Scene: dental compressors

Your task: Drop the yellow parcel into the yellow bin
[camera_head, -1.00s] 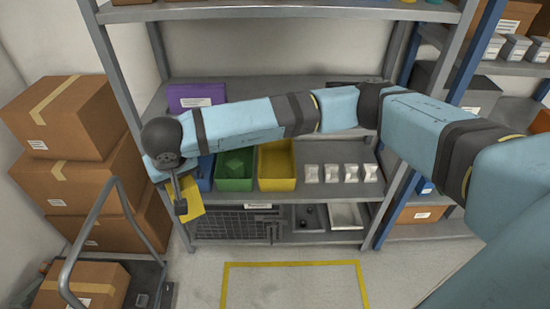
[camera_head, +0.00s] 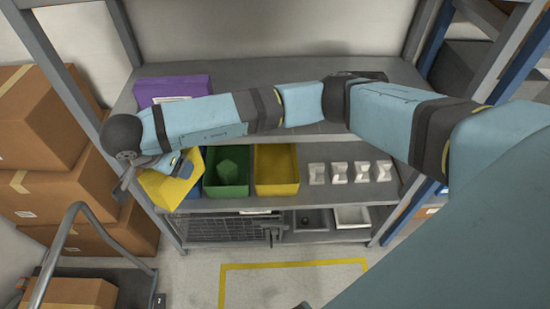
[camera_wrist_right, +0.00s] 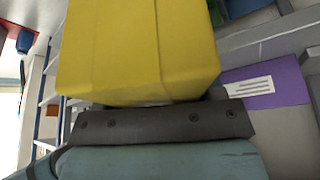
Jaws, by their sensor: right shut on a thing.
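The yellow parcel (camera_head: 174,189) is held at the left end of the shelf unit, in front of the blue bin. It fills the top of the right wrist view (camera_wrist_right: 140,50). My right gripper (camera_head: 155,172) is shut on it; the arm reaches across from the right. The yellow bin (camera_head: 277,187) stands on the middle shelf, right of the green bin, with its open top facing up and looking empty. The parcel is left of the yellow bin, with the green bin between them. My left gripper is out of view.
The green bin (camera_head: 226,187) holds a green object. A purple box (camera_head: 172,88) sits on the shelf above, close behind my forearm. Several small whitish pieces (camera_head: 339,172) lie right of the yellow bin. Grey shelf posts and stacked cartons (camera_head: 40,120) stand at the left.

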